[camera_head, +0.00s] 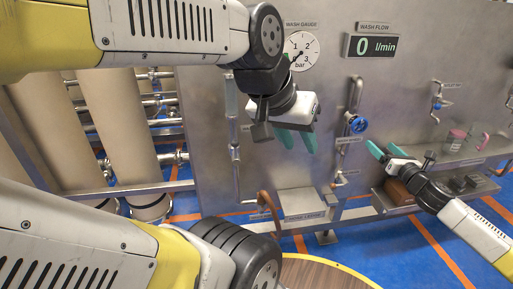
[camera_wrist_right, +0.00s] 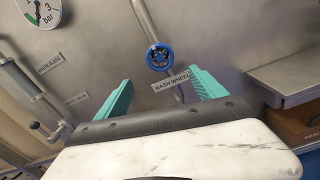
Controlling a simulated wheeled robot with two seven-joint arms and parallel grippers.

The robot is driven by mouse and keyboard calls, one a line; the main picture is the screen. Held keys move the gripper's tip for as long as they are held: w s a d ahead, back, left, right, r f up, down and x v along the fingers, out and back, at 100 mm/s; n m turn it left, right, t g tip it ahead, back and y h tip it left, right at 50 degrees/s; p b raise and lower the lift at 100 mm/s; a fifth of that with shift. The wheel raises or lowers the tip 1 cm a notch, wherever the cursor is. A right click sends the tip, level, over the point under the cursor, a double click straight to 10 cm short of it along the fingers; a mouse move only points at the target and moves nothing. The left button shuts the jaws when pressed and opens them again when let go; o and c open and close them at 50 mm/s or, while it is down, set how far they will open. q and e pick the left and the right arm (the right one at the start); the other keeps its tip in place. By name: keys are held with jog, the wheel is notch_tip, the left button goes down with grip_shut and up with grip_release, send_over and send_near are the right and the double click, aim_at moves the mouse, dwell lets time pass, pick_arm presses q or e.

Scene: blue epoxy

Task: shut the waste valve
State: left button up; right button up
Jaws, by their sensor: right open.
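The thin upright waste line stands left of centre on the steel panel. It shows in the head view (camera_head: 235,150), and in the wrist view as a pale tube (camera_wrist_right: 18,80) with a dark-tipped fitting (camera_wrist_right: 36,126) near a small label. My left gripper (camera_head: 298,142) hangs right of the line, teal fingers apart and empty. My right gripper (camera_head: 377,151) is open and empty, below the blue wash wheel (camera_head: 357,125).
The wash wheel also shows in the wrist view (camera_wrist_right: 159,57). A gauge (camera_head: 301,50) and flow display (camera_head: 372,46) are above. A brown curved handle (camera_head: 268,207) is low on the panel. Large beige pipes (camera_head: 115,125) stand left.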

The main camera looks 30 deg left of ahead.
jog(key=shift+c, duration=1.1)
jog(key=a+n, duration=0.1)
jog(key=a, duration=0.1)
jog(key=a+n, duration=0.1)
jog(key=shift+s+a+f+n+g, duration=0.1)
jog(key=shift+a+f+n+g, duration=0.1)
jog(key=shift+f+n+g, duration=0.1)
jog(key=c, duration=0.7)
jog(key=a+n, duration=0.2)
jog(key=a+n+g+y, duration=0.1)
jog(key=a+n, duration=0.1)
jog(key=a, duration=0.1)
jog(key=s+a+f+n, duration=0.1)
jog(key=a+n, duration=0.1)
jog(key=a, duration=0.1)
jog(key=shift+s+a+n+y, duration=0.1)
jog(key=shift+n+y, duration=0.2)
jog(key=shift+n, duration=0.1)
jog(key=shift+c, duration=0.6)
jog(key=n+g+y, duration=0.5)
jog(key=n+g, duration=0.2)
jog(key=n, duration=2.8)
send_near(236, 148)
jog(key=x, duration=0.6)
jog(key=shift+a+n, duration=0.15)
jog(key=shift+n, duration=0.15)
jog(key=x, duration=0.7)
jog(key=shift+w+a+f, duration=0.1)
jog(key=shift+w, duration=0.15)
